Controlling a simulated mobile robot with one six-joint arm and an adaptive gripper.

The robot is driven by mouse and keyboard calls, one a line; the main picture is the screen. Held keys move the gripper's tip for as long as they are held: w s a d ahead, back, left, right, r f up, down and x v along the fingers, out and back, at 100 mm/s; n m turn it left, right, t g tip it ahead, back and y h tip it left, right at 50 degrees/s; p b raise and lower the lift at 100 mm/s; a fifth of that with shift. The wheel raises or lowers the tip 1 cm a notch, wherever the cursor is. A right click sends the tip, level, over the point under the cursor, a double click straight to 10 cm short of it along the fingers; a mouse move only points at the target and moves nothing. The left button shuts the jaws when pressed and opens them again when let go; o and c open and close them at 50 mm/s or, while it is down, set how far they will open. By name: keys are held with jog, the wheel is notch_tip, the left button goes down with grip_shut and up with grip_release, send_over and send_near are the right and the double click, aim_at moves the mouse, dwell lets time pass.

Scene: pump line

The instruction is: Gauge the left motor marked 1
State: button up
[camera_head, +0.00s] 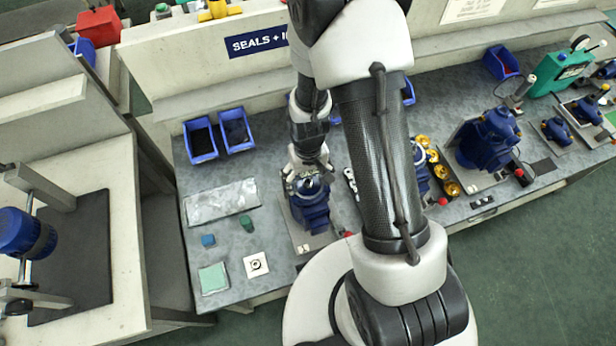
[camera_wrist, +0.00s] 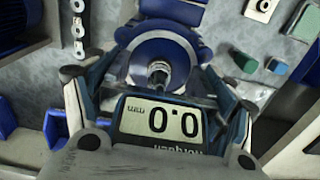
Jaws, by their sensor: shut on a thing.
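The left blue motor (camera_head: 312,212) stands on a pale plate on the grey bench, right below my gripper (camera_head: 305,172) in the head view. No number on it can be read. In the wrist view the motor's round end face (camera_wrist: 190,52) and metal shaft (camera_wrist: 158,74) face me. My gripper (camera_wrist: 158,105) is shut on a digital gauge (camera_wrist: 160,119), whose display reads 0.0 mm, upside down in this view. The gauge overlaps the near end of the shaft, and I cannot tell whether they touch. In the head view the gauge is hardly visible.
Two blue bins (camera_head: 201,155) stand behind a clear tray (camera_head: 222,202), left of the motor. Another large blue motor (camera_head: 487,140) stands farther right. My arm hides the bench middle.

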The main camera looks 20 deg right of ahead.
jog(key=shift+f, duration=0.15)
dwell(0.5)
jog(key=o, duration=1.4)
jog(key=shift+c, duration=0.2)
jog(key=shift+r+p, duration=3)
jog(key=shift+r, duration=1.5)
